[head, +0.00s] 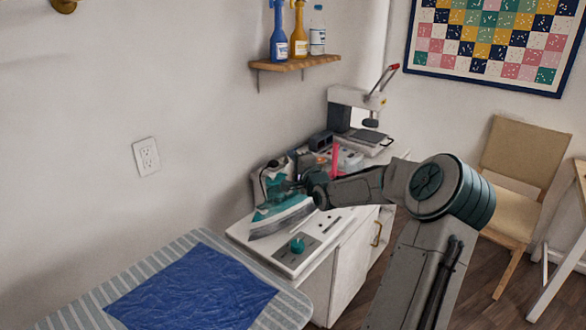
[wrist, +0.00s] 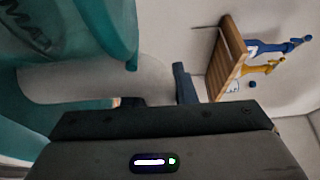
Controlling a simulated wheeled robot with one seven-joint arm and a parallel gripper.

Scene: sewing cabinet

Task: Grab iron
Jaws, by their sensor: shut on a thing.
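The iron (head: 280,212) is teal and white with a grey soleplate. It is on or just over the white cabinet top at the head view's middle; I cannot tell whether it touches. My gripper (head: 296,184) is at the iron's upper part, shut on it, though the fingers are mostly hidden there by the arm and the iron. In the wrist view the iron's teal body (wrist: 100,30) fills the upper left, close in front of my gripper's dark body along the bottom.
An ironing board with a striped cover (head: 190,247) and a blue cloth (head: 195,290) lies in front. A white cabinet top (head: 318,257) has a teal knob (head: 297,245). A wall shelf (head: 295,64) holds bottles. A chair (head: 510,190) stands at right.

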